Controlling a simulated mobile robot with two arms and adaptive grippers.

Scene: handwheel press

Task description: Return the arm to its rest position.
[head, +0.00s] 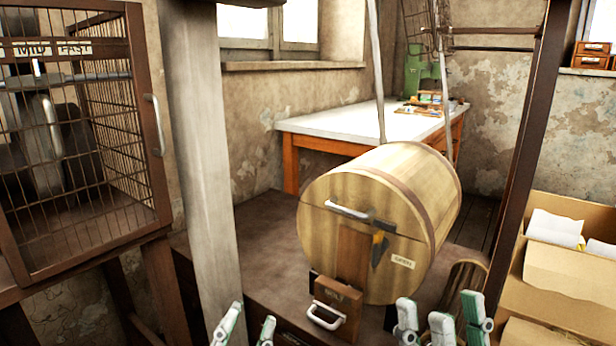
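My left gripper (247,320) shows at the bottom edge, left of centre, with its pale and green fingertips apart and nothing between them. The rest of both arms is out of view, below the picture. Both grippers are in front of a large wooden drum (328,235) and do not appear to touch it.
The drum has a metal handle (347,209) and an "OPEN" label; a small wooden block with a handle (328,316) is below it. A wire cage (150,110) and grey post (200,150) stand left. A brown post and cardboard boxes (570,273) stand right. A white-topped table (340,122) is behind.

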